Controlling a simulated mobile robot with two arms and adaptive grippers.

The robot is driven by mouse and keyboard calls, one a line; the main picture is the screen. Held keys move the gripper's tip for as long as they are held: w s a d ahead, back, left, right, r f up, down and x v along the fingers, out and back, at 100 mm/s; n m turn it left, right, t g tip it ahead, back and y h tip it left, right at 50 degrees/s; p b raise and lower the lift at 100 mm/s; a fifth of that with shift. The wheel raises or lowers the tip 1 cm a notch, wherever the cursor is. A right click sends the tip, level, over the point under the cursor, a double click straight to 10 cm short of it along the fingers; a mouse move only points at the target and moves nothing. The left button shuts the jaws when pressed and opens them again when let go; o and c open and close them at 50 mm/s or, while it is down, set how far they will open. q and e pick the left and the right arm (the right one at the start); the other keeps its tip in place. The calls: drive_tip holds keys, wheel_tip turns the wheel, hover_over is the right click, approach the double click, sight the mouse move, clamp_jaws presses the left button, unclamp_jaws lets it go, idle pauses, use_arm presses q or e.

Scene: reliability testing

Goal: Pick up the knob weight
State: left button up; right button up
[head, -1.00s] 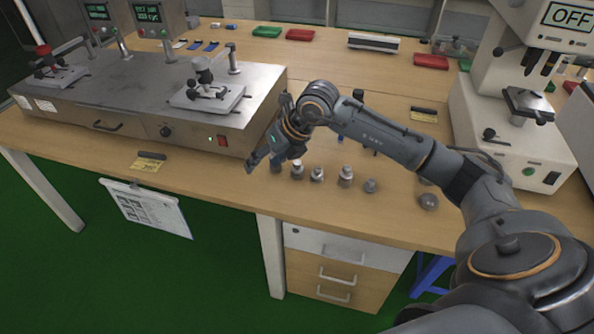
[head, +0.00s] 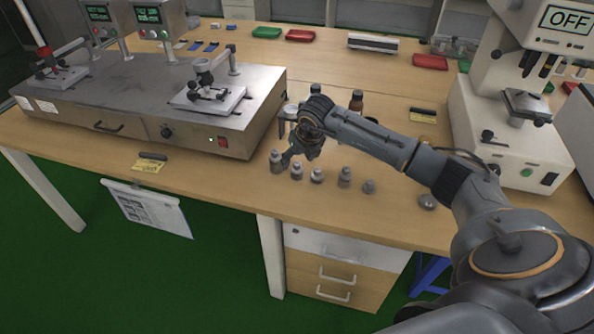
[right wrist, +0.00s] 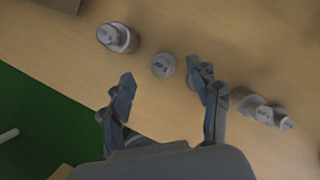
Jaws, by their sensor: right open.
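Several small grey metal weights stand in a row near the table's front edge. In the head view they include a left-end knobbed one (head: 277,162), its neighbour (head: 297,172), a middle one (head: 317,176), a taller one (head: 345,177) and a small one (head: 369,187). I cannot tell which is the knob weight. My right gripper (head: 299,154) is open and empty, just above and behind the left part of the row. In the right wrist view, one round weight (right wrist: 163,65) shows between the fingertips of the gripper (right wrist: 161,76), apart from them. My left gripper is out of view.
A metal test bench (head: 130,100) stands on the left, and a white machine (head: 500,135) on the right. A rounded weight (head: 427,201) sits apart to the right. The table's front edge is close to the row.

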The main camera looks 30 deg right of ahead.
sight(297, 164)
drive_tip(key=x, duration=0.4)
drive_tip(key=shift+f, duration=0.2)
drive_tip(key=shift+c, duration=0.5)
drive_tip(key=shift+r, duration=0.1)
clamp_jaws()
